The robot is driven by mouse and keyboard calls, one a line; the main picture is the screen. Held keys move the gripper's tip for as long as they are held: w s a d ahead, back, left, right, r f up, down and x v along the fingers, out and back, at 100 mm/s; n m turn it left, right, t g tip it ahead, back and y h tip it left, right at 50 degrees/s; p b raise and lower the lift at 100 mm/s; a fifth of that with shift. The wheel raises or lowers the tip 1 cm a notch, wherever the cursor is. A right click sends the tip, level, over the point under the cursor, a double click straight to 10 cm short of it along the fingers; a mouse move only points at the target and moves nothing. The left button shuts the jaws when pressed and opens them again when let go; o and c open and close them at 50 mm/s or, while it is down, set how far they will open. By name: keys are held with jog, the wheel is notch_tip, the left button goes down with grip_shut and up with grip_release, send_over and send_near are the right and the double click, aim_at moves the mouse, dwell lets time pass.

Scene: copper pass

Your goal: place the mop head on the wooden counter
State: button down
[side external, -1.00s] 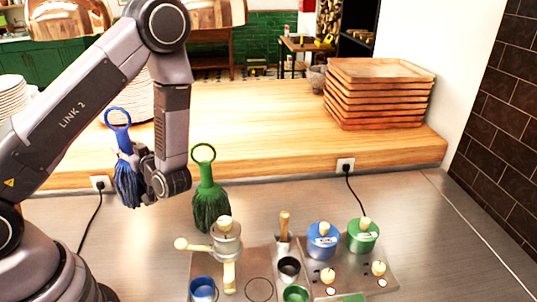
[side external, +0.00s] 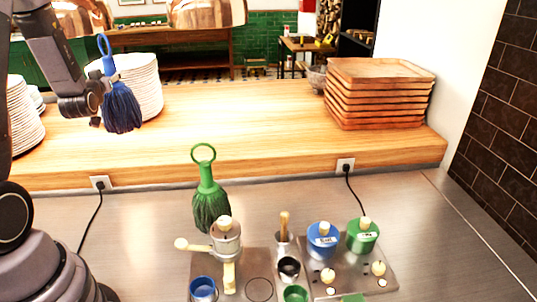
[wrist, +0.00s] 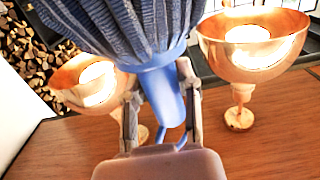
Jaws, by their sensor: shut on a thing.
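A blue mop head (side external: 121,105) with a ring-topped handle hangs from my gripper (side external: 99,98), strands downward, in front of a stack of white plates and over the wooden counter (side external: 262,125). In the wrist view my gripper (wrist: 160,105) is shut around the blue handle (wrist: 161,90), with the strands (wrist: 115,25) at the top of the picture. I cannot tell whether the strands touch the counter. A green mop head (side external: 209,200) stands upright on the steel worktop, apart from my gripper.
White plates (side external: 143,82) stand behind the blue mop, with more plates (side external: 22,118) at left. Wooden trays (side external: 378,92) are stacked at right. Copper lamps (side external: 206,12) hang above. The counter's middle is clear. Blue and green pots (side external: 323,243) stand on the worktop.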

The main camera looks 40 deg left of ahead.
jog(key=w+a+f, duration=0.8)
jog(key=w+f, duration=0.2)
jog(key=f, duration=0.2)
jog(key=shift+w+a+f, duration=0.15)
jog(key=shift+a+f, duration=0.2)
jog(key=shift+f, duration=0.15)
jog(key=c, duration=0.8)
grip_release()
